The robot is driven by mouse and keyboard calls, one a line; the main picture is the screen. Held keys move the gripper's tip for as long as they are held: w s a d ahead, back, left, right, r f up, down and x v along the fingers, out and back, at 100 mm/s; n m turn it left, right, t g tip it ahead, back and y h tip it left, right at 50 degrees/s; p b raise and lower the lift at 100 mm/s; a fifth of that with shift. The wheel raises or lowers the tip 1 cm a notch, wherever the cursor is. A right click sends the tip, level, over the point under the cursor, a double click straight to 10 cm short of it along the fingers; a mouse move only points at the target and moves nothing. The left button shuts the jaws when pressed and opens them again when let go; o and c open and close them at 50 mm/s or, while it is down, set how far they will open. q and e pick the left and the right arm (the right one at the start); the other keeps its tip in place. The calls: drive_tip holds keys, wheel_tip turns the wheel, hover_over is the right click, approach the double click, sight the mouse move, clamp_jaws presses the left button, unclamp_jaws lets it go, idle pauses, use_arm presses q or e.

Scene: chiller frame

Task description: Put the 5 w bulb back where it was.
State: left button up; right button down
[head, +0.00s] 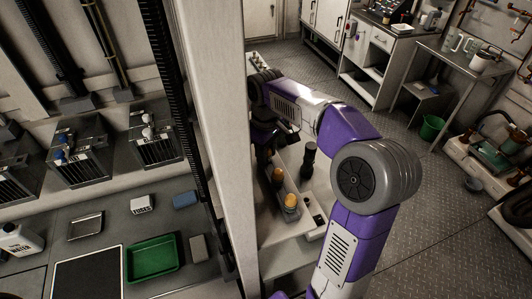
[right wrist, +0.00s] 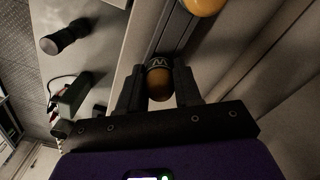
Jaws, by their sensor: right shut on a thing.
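My right gripper (right wrist: 158,88) is shut on an amber bulb (right wrist: 160,84), whose dark collar shows a pale letter that looks like a W. The number on it cannot be read. In the right wrist view the bulb sits between the fingers, at the long narrow grey tray. In the head view my right gripper (head: 265,158) is at the far end of this tray (head: 294,215). Amber bulbs show in the tray, one close to the gripper (head: 277,176) and one nearer (head: 290,200). Whether the close one is the held bulb, I cannot tell. My left gripper is out of view.
A dark torch-like object (head: 309,160) stands right of the tray. A pale upright post (head: 219,120) stands left of my right arm. Beyond it are wire-front cages (head: 155,143), a green tray (head: 151,258) and small boxes on a grey bench.

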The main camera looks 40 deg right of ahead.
drive_tip(key=shift+f, duration=0.1)
drive_tip(key=shift+f, duration=0.1)
drive_tip(key=c, duration=0.8)
unclamp_jaws()
drive_tip(key=shift+o, duration=0.2)
wheel_tip(320, 180, up, 11)
drive_tip(key=p, duration=0.2)
drive_tip(key=shift+w+r+p, duration=0.1)
drive_tip(key=shift+r+p, duration=0.1)
drive_tip(key=shift+p, duration=0.2)
drive_tip(key=shift+r, duration=0.5)
